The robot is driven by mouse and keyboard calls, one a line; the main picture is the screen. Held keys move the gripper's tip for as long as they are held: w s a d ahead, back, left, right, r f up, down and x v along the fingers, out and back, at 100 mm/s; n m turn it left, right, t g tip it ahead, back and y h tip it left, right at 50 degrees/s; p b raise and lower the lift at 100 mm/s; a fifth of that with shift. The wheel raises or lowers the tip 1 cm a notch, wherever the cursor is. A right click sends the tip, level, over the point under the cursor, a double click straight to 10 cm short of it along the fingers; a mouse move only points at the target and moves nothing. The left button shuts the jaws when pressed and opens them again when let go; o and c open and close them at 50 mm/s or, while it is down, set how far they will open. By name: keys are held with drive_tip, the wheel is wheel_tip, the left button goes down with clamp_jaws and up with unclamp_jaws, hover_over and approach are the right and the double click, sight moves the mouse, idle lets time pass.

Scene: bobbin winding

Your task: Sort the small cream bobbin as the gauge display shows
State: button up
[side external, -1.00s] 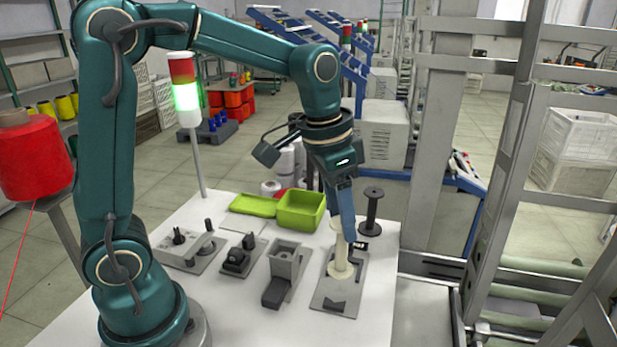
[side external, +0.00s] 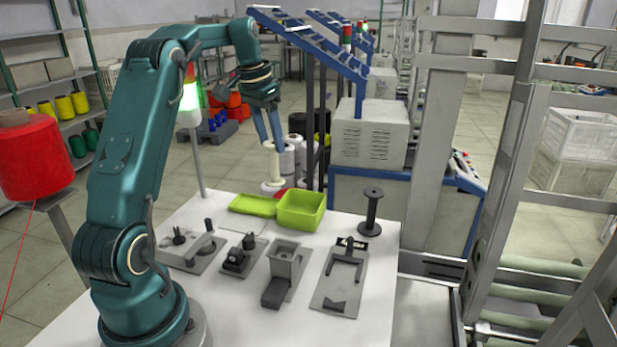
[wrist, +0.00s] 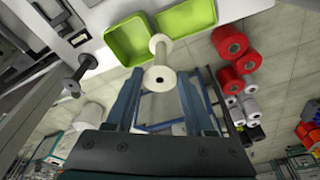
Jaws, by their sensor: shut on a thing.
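The small cream bobbin (side external: 270,168) is held upright in the side view, below the fingers of my gripper (side external: 271,145). My gripper is shut on its upper part and holds it in the air past the table's back edge. In the wrist view the cream bobbin (wrist: 158,77) sits between the two blue fingers, flange towards the camera. A shallow green tray (side external: 254,211) and a deeper green box (side external: 301,215) stand on the table at the back. The grey gauge plate (side external: 337,296) is empty. I cannot make out a display reading.
A dark bobbin (side external: 372,212) stands at the table's right. Grey fixtures (side external: 284,263) line the middle of the table. A signal tower (side external: 189,105) glows green at the back left. Red and white cones (wrist: 232,80) lie on the floor behind the table.

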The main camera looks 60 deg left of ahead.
wheel_tip(320, 180, down, 6)
drive_tip(key=s+a, duration=0.1)
drive_tip(key=a, duration=0.1)
drive_tip(key=shift+s+r+n, duration=0.25)
drive_tip(key=shift+n, duration=0.15)
drive_tip(key=shift+f, duration=0.65)
idle(1.4)
drive_tip(key=shift+f, duration=0.3)
drive_tip(key=o, duration=1.1)
drive_tip(key=shift+o, duration=0.2)
